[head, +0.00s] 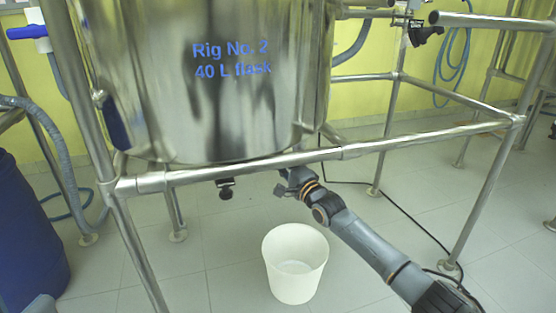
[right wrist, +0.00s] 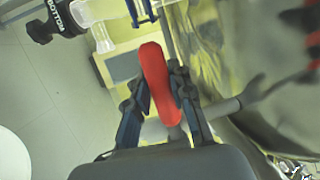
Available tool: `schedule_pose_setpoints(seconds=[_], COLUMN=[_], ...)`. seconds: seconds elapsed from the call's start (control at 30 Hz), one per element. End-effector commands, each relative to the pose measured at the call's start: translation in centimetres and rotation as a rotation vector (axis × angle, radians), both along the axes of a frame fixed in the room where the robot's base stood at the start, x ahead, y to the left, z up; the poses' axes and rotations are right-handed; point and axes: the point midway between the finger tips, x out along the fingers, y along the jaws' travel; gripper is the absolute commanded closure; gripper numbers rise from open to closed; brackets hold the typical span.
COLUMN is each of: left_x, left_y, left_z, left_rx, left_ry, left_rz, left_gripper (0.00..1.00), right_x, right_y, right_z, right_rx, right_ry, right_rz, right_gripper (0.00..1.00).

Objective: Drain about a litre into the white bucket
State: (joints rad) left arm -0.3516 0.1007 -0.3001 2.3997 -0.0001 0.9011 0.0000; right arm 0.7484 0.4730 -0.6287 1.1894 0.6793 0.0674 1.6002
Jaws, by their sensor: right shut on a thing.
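The white bucket (head: 296,264) stands upright on the floor below the steel vessel (head: 215,110) lettered "Rig No. 2 40 L flask". It looks empty, and its edge shows in the right wrist view (right wrist: 12,156). A black outlet fitting (head: 226,188) hangs under the vessel. In the right wrist view a black part labelled "BOTTOM" (right wrist: 62,18) sits beside clear glass tubing (right wrist: 102,36). My right gripper (head: 289,181) reaches under the vessel. In its wrist view it (right wrist: 155,80) is shut on a red handle (right wrist: 156,72). My left gripper is not in view.
A steel tube frame (head: 240,172) surrounds the vessel, with its front rail above my right arm. A blue drum (head: 28,240) stands at the left. A black cable (head: 405,222) lies on the floor at the right. Tiled floor around the bucket is clear.

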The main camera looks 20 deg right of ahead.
Motion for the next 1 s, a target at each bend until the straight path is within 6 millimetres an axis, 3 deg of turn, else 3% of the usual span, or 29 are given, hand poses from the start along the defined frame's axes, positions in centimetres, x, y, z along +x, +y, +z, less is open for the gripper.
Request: schedule_pose_setpoints(seconds=[0.1, 0.13, 0.23, 0.27, 0.67, 1.0], left_x=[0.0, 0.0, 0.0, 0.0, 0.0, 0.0], left_y=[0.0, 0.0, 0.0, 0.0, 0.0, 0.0], left_z=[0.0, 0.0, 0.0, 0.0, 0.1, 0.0], left_rx=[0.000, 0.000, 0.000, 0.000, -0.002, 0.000], left_ry=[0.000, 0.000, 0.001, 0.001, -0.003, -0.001], left_rz=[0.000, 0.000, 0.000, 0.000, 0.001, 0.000], left_gripper=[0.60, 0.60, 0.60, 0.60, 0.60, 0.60], right_x=[0.0, 0.0, 0.0, 0.0, -0.6, -6.2], right_y=[-0.1, -0.1, 0.0, 0.0, -0.2, -2.1], right_z=[0.2, 0.2, 0.2, 0.2, -0.2, -1.1], right_rx=[0.006, 0.006, 0.005, 0.005, 0.001, 0.000], right_ry=[-0.001, -0.001, -0.002, -0.002, 0.002, 0.002], right_rz=[0.000, 0.000, 0.000, 0.001, 0.001, 0.000], right_gripper=[1.00, 0.76, 0.56, 0.54, 0.54, 0.54])
